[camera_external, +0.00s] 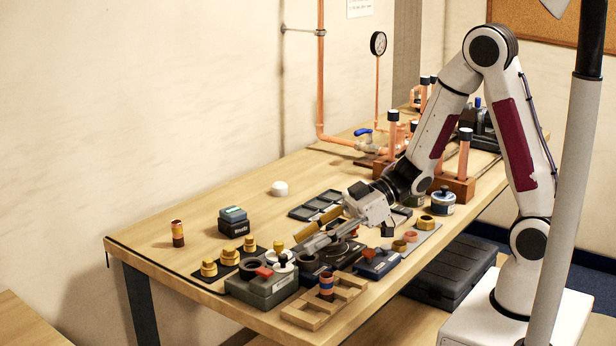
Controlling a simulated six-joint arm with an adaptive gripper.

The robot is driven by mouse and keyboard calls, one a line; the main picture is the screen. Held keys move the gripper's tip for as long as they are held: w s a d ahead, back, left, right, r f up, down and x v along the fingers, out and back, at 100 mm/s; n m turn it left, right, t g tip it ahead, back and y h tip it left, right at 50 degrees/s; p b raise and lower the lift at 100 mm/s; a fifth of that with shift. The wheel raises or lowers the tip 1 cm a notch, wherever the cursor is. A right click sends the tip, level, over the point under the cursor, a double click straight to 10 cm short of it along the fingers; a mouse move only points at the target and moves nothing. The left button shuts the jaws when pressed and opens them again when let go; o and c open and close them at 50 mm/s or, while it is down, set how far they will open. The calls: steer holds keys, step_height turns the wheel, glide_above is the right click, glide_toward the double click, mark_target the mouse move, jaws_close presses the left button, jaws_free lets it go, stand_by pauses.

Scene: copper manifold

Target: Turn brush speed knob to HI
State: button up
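My gripper (306,240) reaches down and left over the front part of the wooden bench, pointing at the cluster of small devices. Its fingers are small here and overlap the dark parts behind them, so I cannot tell whether they are open or shut. A grey-green box (262,292) stands at the front edge, left of and below the fingertips. The fingertips appear close to the knob; contact is unclear.
A wooden rack (310,315) with a banded cylinder (326,284) sits at the front edge. Brass fittings (229,256) line a dark strip to the left. A blue box (377,265) is to the right. Copper pipes (393,132) stand behind.

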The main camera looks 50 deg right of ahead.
mark_target(284, 255)
steer(key=shift+x, duration=2.8)
steer(key=shift+c, duration=0.5)
jaws_close()
